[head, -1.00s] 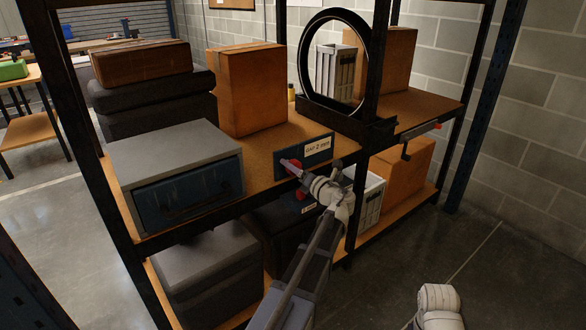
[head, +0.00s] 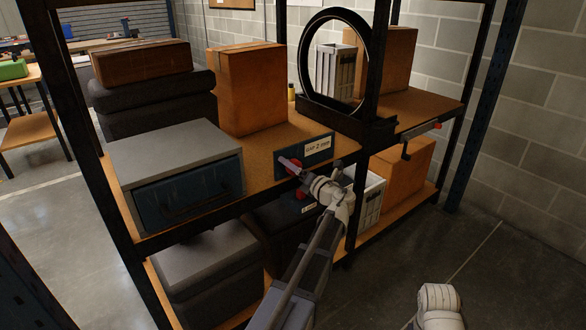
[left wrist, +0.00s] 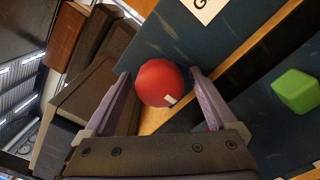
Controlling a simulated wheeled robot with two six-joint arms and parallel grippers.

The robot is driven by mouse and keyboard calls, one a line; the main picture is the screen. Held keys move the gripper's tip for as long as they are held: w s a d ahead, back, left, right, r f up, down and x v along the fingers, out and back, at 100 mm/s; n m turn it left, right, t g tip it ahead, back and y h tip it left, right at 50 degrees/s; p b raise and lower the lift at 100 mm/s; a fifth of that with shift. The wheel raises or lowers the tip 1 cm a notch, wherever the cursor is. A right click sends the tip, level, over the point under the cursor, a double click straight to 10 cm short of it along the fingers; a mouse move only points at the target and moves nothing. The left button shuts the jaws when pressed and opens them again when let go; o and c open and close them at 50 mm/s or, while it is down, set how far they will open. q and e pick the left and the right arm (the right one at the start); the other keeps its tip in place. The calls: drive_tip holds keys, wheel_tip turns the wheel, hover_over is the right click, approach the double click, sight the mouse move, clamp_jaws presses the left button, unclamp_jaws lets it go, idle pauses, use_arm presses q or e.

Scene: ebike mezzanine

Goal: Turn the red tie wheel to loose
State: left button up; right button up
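The red tie wheel (left wrist: 158,80) shows in the left wrist view as a round red knob with a small white mark low on its right side. It sits on a dark blue panel (head: 313,157) labelled "GAP 2 mm" at the shelf's front edge. My left gripper (left wrist: 160,76) is open, with one finger on each side of the wheel and a visible gap on both sides. In the head view my left gripper (head: 290,166) is in front of the panel and mostly hides the wheel. My right gripper is out of view.
A grey drawer box (head: 175,165) stands left of the panel, and a black ring on a stand (head: 345,122) stands to the right. Another red part (head: 300,194) shows below the gripper. A green block (left wrist: 296,91) is at right in the wrist view.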

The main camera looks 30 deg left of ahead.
use_arm(q)
drive_tip(key=shift+d, duration=0.1)
drive_tip(key=v, duration=0.7)
drive_tip(key=shift+s+d, duration=0.15)
drive_tip(key=shift+d, duration=0.1)
idle(0.4)
drive_tip(key=s+d+f+n+g+h, duration=0.3)
drive_tip(key=s+d+f+n+h, duration=0.6)
drive_tip(key=d+f+n, duration=0.5)
drive_tip(key=s+d+f+n+g+h, duration=0.2)
drive_tip(key=s+d+f+n+h, duration=0.15)
drive_tip(key=s+d+n, duration=0.4)
drive_tip(key=s+d+f+n+g+h, duration=0.2)
drive_tip(key=s+d+f+n+h, duration=0.15)
drive_tip(key=s+d+n, duration=0.35)
wheel_tip(320, 180, up, 27)
drive_tip(key=d+p, duration=0.2)
drive_tip(key=p, duration=2.6)
drive_tip(key=shift+s+r+m+y, duration=0.2)
drive_tip(key=shift+s+m+y, duration=0.15)
drive_tip(key=shift+s, duration=0.1)
